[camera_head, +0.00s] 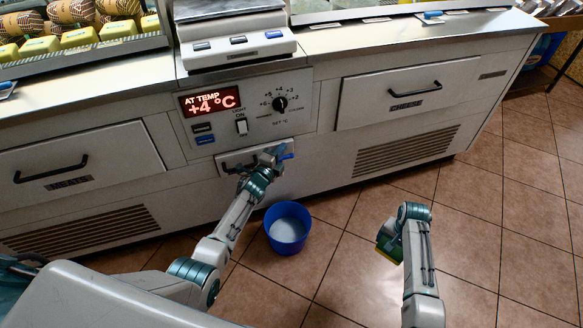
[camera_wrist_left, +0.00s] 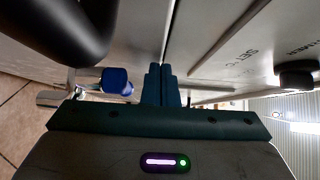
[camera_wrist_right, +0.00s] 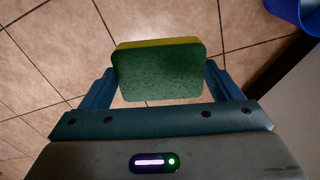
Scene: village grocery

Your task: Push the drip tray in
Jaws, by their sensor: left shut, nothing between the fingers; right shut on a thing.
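The drip tray (camera_head: 231,160) is the small pale drawer front with a dark handle, low under the control panel. I cannot tell how far it stands out. My left gripper (camera_head: 278,153) is shut and empty at the tray's right end; whether it touches the front is unclear. In the left wrist view its closed fingers (camera_wrist_left: 161,85) point at pale panels, with a large dark handle (camera_wrist_left: 70,35) at upper left. My right gripper (camera_wrist_right: 158,85) is shut on a green and yellow sponge (camera_wrist_right: 158,72), held over the floor, away from the counter.
A blue tap handle (camera_wrist_left: 117,80) is close beside the left fingers. A blue bucket (camera_head: 288,228) stands on the tiled floor below the tray. The control panel (camera_head: 250,110) reads +4 °C. The floor at right is clear.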

